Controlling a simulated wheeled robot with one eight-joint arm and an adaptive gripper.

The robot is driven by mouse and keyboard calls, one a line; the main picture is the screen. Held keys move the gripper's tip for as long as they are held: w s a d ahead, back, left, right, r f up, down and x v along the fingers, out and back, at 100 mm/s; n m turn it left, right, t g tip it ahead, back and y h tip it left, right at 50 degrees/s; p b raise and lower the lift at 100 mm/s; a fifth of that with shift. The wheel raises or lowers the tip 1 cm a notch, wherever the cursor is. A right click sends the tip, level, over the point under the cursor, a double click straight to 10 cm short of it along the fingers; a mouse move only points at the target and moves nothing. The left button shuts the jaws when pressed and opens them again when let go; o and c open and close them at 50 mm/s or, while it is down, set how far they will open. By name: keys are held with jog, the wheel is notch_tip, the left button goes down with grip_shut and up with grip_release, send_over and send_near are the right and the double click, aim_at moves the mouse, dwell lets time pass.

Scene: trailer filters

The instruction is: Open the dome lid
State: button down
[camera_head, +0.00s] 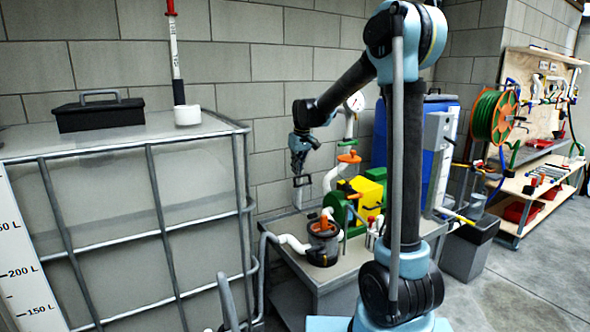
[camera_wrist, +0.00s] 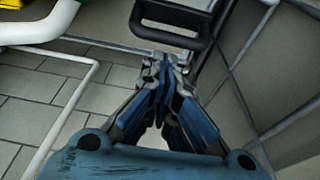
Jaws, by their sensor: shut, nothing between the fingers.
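No dome lid shows clearly as such in either view. In the wrist view a black loop handle (camera_wrist: 172,38) lies just beyond my gripper (camera_wrist: 163,68); what it belongs to is hard to tell. My gripper's fingers are shut together with nothing between them, close below the handle's near bar in the picture. In the head view my gripper (camera_head: 299,168) points down above the left part of the pump table, and a dark loop (camera_head: 303,190) shows just under it.
A caged tank (camera_head: 110,225) fills the left, with a black toolbox (camera_head: 100,113) on top. A yellow and green pump (camera_head: 362,198), white pipes (camera_head: 294,243) and an orange valve handle (camera_head: 349,158) crowd the table. A blue barrel (camera_head: 440,130) stands behind my arm.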

jog(key=shift+s+d, duration=0.15)
jog(key=shift+s, duration=0.1)
jog(key=shift+s+d+r+t+y, duration=0.25)
jog(key=shift+s+d+r+t, duration=0.2)
jog(key=shift+s, duration=0.2)
jog(key=shift+s+d+r+t+y, duration=0.25)
jog(key=shift+s+d+r+t, duration=0.2)
jog(key=shift+s, duration=0.2)
jog(key=shift+s+d+r+t+y, duration=0.35)
jog(key=shift+s+d, duration=0.2)
jog(key=shift+s, duration=0.25)
jog(key=shift+s+d+r+t+y, duration=0.25)
jog(key=shift+s+d+t, duration=0.25)
jog(key=shift+s, duration=0.25)
jog(key=shift+w, duration=0.1)
